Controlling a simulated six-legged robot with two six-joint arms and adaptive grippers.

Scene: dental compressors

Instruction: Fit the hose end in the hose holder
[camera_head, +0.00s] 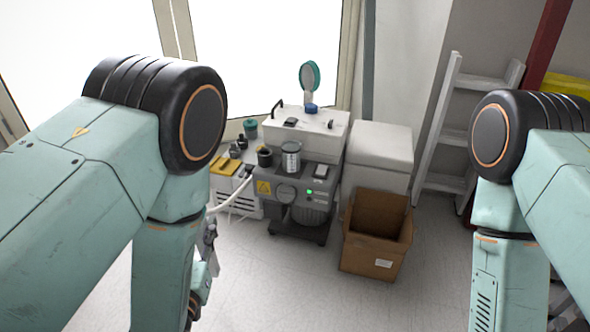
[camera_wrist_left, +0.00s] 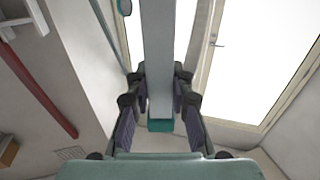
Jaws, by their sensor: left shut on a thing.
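My left gripper (camera_head: 207,262) hangs below my left arm, partly hidden by it in the head view. In the left wrist view its two fingers (camera_wrist_left: 160,90) are closed around a long grey bar with a teal end (camera_wrist_left: 160,124), which looks like the hose end. A white hose (camera_head: 237,191) runs from the compressor unit (camera_head: 290,188) leftwards behind my left arm. I cannot single out the hose holder with certainty. Only a sliver of my right gripper (camera_head: 562,303) shows behind my right arm, at the lower right edge.
An open cardboard box (camera_head: 372,262) stands on the floor right of the compressor. A white cabinet (camera_head: 378,150) is behind it. A teal round-headed thing (camera_head: 310,77) rises above the white case (camera_head: 306,128). A white ladder (camera_head: 452,130) leans at right. The floor in front is clear.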

